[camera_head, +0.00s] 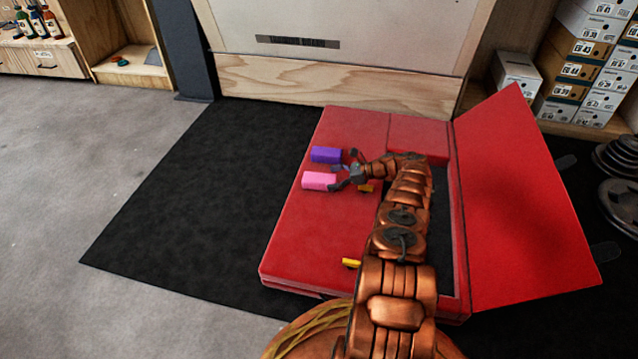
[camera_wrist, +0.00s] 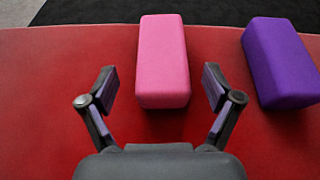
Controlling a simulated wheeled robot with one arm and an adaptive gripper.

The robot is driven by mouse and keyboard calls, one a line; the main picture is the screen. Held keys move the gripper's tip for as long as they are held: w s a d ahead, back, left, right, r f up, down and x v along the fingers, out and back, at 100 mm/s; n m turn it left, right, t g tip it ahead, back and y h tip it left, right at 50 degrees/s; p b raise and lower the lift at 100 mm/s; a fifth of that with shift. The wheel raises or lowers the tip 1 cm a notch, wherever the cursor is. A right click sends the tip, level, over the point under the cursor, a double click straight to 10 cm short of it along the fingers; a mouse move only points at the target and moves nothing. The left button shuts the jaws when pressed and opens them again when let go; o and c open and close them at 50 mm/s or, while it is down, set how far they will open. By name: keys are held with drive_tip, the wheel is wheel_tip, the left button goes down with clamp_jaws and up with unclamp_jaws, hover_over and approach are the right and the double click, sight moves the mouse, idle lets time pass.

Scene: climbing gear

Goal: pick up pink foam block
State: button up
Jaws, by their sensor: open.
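A pink foam block (camera_head: 319,180) lies on a red padded surface (camera_head: 298,233) in the head view. In the wrist view the pink block (camera_wrist: 163,62) lies lengthwise, ahead of and between my fingers. My gripper (camera_head: 341,170) is open, and its fingertips are spread wider than the block. In the wrist view my gripper (camera_wrist: 159,84) has one fingertip on each side of the block's near end. Gaps show between the fingers and the block. The fingers hold nothing.
A purple foam block (camera_head: 326,155) lies close beside the pink one; in the wrist view it is to the right, near my right finger. A red panel (camera_head: 520,200) stands raised at the right. A black mat (camera_head: 190,190) spreads to the left.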

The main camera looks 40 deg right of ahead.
sight(323, 178)
drive_tip(key=shift+r+b+x, duration=0.15)
drive_tip(key=shift+b+x, duration=0.35)
drive_tip(key=shift+x, duration=0.8)
drive_tip(key=shift+r+b+x, duration=0.2)
drive_tip(key=shift+b+x, duration=0.3)
drive_tip(key=shift+x, duration=0.8)
drive_tip(key=shift+w, duration=0.15)
drive_tip(key=shift+c, duration=0.2)
drive_tip(key=c, duration=1.2)
